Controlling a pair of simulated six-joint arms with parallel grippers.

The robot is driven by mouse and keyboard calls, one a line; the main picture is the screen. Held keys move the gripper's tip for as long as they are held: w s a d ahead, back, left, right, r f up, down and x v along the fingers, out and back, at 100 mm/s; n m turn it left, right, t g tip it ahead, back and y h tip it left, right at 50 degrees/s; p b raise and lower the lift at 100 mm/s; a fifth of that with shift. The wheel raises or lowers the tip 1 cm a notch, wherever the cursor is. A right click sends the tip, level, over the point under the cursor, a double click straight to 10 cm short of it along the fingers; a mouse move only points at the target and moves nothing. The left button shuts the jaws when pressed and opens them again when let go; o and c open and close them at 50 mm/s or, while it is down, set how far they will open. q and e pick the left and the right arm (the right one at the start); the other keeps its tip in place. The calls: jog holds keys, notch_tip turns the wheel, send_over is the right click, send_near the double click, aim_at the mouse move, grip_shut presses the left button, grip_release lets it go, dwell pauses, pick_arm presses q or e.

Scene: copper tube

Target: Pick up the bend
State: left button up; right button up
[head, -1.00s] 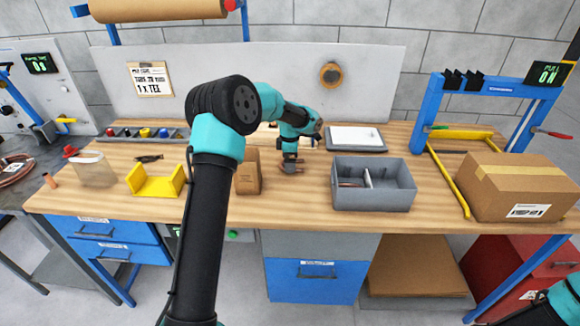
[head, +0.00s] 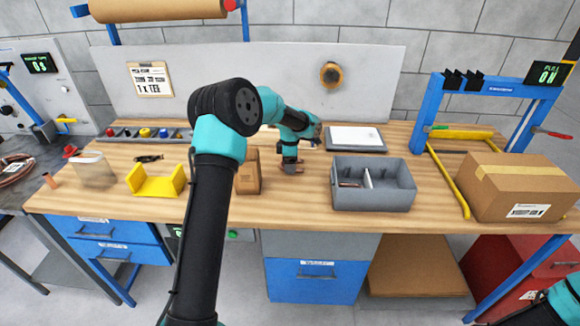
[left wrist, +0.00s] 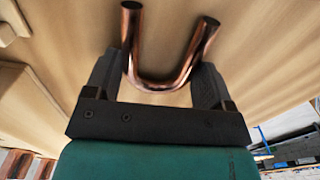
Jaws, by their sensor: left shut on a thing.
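The bend is a U-shaped copper tube (left wrist: 165,80). In the left wrist view it lies between the fingers of my left gripper (left wrist: 160,85), with its two open ends pointing away from the palm. The left gripper is shut on it, a finger against each side. In the head view the left gripper (head: 291,170) is low over the middle of the wooden bench, and only a little copper shows at its tips. I cannot tell whether the bend still touches the bench. My right gripper is out of view; only part of my right arm shows at the lower right corner.
A yellow cradle (head: 156,181) sits at left, a large carton (head: 518,187) at right. The front bench strip (head: 295,210) is clear.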

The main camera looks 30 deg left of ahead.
pick_arm(q)
jog(key=shift+c, duration=1.3)
jog(key=shift+r, duration=1.7)
jog(key=shift+s+d+r, duration=0.1)
jog(key=shift+s+d, duration=0.05)
jog(key=shift+s, duration=0.05)
jog(key=s+d, duration=0.2)
jog(key=s, duration=0.2)
jog(key=s+d+r, duration=0.1)
jog(key=s+d, duration=0.2)
jog(key=s, duration=0.1)
jog(key=s+d, duration=0.3)
jog(key=s, duration=0.2)
jog(key=shift+s+r, duration=0.1)
jog(key=shift+r, duration=0.1)
